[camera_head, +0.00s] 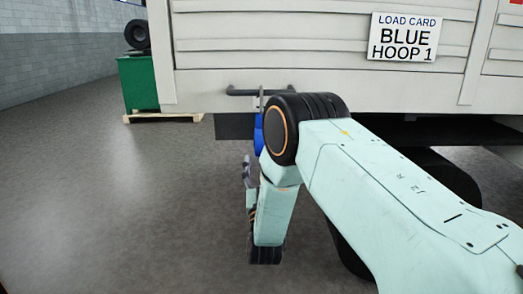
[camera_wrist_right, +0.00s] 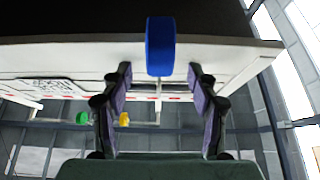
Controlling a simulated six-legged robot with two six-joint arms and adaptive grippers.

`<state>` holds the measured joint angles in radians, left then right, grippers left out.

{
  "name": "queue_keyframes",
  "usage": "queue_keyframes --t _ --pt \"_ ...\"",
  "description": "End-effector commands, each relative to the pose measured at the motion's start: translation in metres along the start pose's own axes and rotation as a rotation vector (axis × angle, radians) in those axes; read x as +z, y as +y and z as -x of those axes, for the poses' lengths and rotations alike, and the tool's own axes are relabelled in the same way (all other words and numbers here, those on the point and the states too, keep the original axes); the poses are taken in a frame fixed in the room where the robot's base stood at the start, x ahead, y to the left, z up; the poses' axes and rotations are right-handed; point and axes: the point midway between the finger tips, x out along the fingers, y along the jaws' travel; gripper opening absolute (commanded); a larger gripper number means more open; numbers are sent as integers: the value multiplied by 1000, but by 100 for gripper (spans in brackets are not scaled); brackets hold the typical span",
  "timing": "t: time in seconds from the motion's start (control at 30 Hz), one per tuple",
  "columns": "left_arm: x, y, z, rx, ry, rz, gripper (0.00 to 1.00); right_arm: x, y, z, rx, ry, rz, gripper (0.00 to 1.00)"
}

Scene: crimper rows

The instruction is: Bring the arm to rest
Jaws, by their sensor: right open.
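My right gripper (camera_wrist_right: 160,78) is open in the right wrist view, with its two dark, purple-padded fingers apart. A blue hoop (camera_wrist_right: 160,46), seen edge-on, is in line with the gap between the fingertips; neither finger touches it. In the head view, a strip of the blue hoop (camera_head: 259,135) shows beside my right arm's dark joint, just below a dark bar on the pale wagon side. My right arm is raised and bent across the picture and hides most of the hoop. Only a grey piece of the gripper shows there. My left gripper is in neither view.
The pale wagon side (camera_head: 330,72) stands close in front, with a load card (camera_head: 403,37) reading BLUE HOOP 1. A green bin (camera_head: 138,84) with a black tyre (camera_head: 137,34) on top stands on a pallet at the back left. The grey floor at left is clear.

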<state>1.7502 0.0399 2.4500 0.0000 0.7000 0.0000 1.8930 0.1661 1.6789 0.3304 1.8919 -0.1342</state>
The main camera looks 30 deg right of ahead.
Motion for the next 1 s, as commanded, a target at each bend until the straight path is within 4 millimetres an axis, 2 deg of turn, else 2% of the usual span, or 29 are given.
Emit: queue_keyframes --t 0.1,0.3,0.57,0.67,0.77,0.83,0.87,0.97,1.0 --pt "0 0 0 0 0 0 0 1 -1 23 -3 -3 2 60" --pt "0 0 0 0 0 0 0 0 -1 44 -1 -2 0 60" --pt "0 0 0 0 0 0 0 0 0 49 1 -2 -1 60" --pt "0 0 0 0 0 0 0 6 -1 49 -2 -30 -5 60" --pt "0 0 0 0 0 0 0 29 -5 54 -29 -141 -14 60" --pt "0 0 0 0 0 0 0 55 -9 71 -68 -282 -15 60" --pt "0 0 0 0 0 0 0 68 -11 81 -88 -354 -13 60" --pt "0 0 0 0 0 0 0 108 -15 130 -162 -606 0 60" --pt "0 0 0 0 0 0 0 121 -15 153 -190 -705 9 60"
